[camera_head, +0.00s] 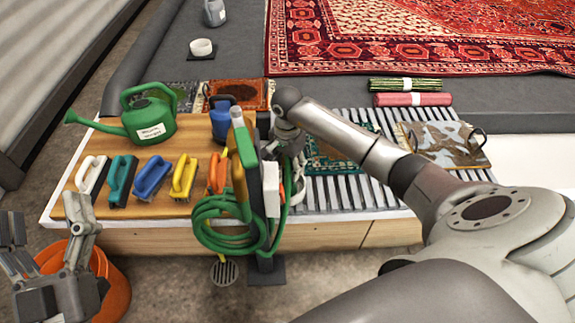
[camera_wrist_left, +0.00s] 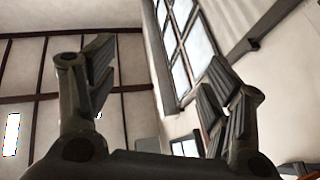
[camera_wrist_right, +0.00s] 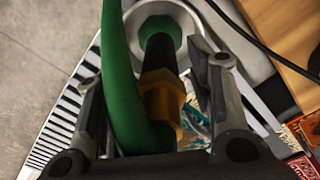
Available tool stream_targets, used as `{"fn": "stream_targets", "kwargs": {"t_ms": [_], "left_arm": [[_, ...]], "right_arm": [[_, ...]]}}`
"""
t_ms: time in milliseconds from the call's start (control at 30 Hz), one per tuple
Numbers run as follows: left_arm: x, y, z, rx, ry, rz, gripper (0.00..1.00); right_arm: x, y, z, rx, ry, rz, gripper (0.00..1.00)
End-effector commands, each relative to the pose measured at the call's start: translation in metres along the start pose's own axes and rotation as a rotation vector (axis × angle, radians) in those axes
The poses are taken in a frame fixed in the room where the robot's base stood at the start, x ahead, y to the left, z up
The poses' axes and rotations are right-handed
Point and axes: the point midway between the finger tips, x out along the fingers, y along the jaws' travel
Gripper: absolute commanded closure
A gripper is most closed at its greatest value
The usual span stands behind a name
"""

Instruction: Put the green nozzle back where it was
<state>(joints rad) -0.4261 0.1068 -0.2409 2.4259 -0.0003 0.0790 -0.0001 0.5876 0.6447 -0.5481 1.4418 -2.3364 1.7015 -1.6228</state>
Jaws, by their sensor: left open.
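The green nozzle (camera_wrist_right: 160,95), with a brass-coloured collar and dark neck, shows between the fingers of my right gripper (camera_wrist_right: 155,75). Its green end (camera_wrist_right: 160,35) is inside or over a pale ring holder (camera_wrist_right: 195,45); contact is unclear. The right fingers stand wide apart, with a gap on the right side; the green hose (camera_wrist_right: 122,75) hides part of the left side. In the head view, my right gripper (camera_head: 285,150) is behind the post, above the ring (camera_head: 298,190). My left gripper (camera_head: 45,245) is open and empty at lower left; its wrist view shows only walls and windows.
The coiled hose (camera_head: 215,225) hangs on the post's front. A green watering can (camera_head: 150,122), several brushes (camera_head: 152,177) and a blue bottle (camera_head: 222,122) are on the wooden board. An orange bucket (camera_head: 115,285) is below my left gripper. Slats (camera_head: 345,190) and rug samples (camera_head: 440,145) lie right.

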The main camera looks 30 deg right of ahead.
Motion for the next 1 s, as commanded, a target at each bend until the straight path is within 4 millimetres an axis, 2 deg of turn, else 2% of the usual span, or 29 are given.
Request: {"fn": "stream_targets", "kwargs": {"t_ms": [367, 667, 1000], "left_arm": [[0.001, 0.0, 0.003, 0.0, -0.024, -0.001, 0.26], [-0.007, -0.007, 0.043, 0.009, -0.255, -0.014, 0.26], [-0.032, -0.014, 0.09, 0.015, -0.548, -0.03, 0.26]], "right_arm": [[-0.003, 0.0, 0.0, 0.0, -0.001, 0.0, 0.5], [-0.033, 0.0, -0.001, 0.0, 0.003, -0.002, 0.5], [-0.074, 0.0, -0.001, 0.0, 0.002, -0.001, 0.5]]}}
